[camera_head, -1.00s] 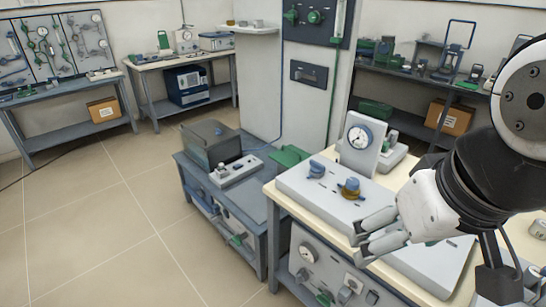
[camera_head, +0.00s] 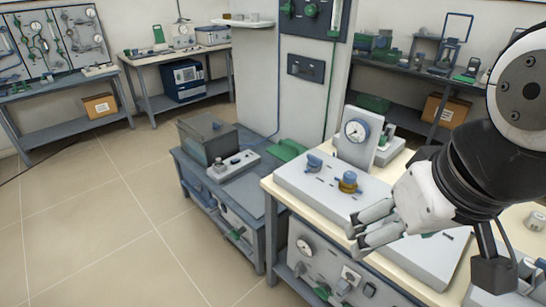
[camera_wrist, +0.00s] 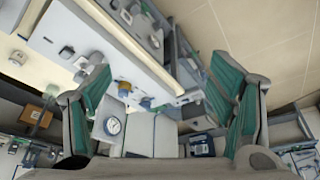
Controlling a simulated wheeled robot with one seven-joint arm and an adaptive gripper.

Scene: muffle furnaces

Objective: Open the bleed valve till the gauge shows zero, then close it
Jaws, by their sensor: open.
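A white-faced gauge (camera_head: 355,131) stands on an upright grey plate behind a light grey panel (camera_head: 300,188) on the bench. It also shows in the wrist view (camera_wrist: 113,125); its reading is too small to tell. A blue knob on a brass base (camera_head: 348,182) and a blue knob on a grey base (camera_head: 314,162) stand on the panel. I cannot tell which is the bleed valve. The brass-based knob also shows in the wrist view (camera_wrist: 124,89). My gripper (camera_head: 354,241) is open and empty, apart from both knobs, in front of and slightly right of the brass-based one.
A lower blue-grey bench (camera_head: 258,205) with a dark box (camera_head: 208,142) stands left of the panel. A front panel with a dial (camera_head: 305,248) and knobs is below the bench top. A white column (camera_head: 262,90) rises behind. Floor at left is clear.

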